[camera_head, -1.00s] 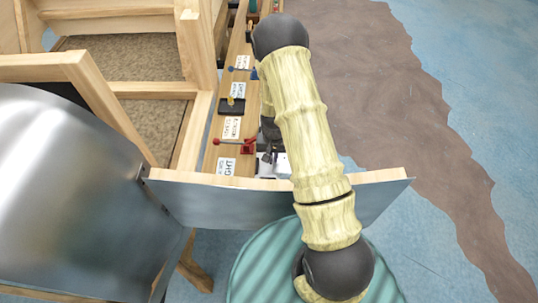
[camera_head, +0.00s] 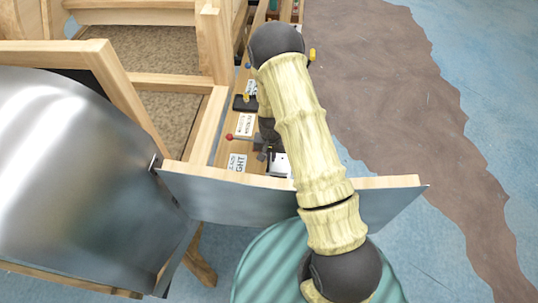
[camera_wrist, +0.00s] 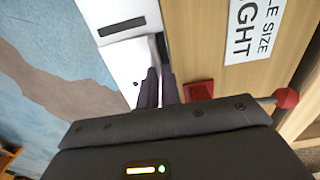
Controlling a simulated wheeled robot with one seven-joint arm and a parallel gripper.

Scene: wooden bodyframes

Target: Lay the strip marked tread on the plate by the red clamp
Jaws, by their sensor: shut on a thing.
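My gripper (camera_wrist: 157,88) is shut on a thin dark piece (camera_wrist: 157,48), seen nearly edge-on; no tread mark is readable on it. In the head view my gripper (camera_head: 261,153) is low over the bench, largely covered by my arm. The red clamp shows as a red base (camera_wrist: 200,91) and red knob (camera_wrist: 287,98) in the wrist view, just right of my fingers. Its knob (camera_head: 229,136) also shows in the head view. A pale plate (camera_wrist: 122,68) lies left of and under the fingertips; it also shows in the head view (camera_head: 279,165). Contact is unclear.
A dark bar (camera_wrist: 122,27) lies on the pale surface. A sign ending in "GHT" (camera_wrist: 257,28) is on the wooden bench. A metal-faced board (camera_head: 230,193) stands in front of the bench. A wooden frame (camera_head: 205,120) is at left; open floor (camera_head: 490,100) is at right.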

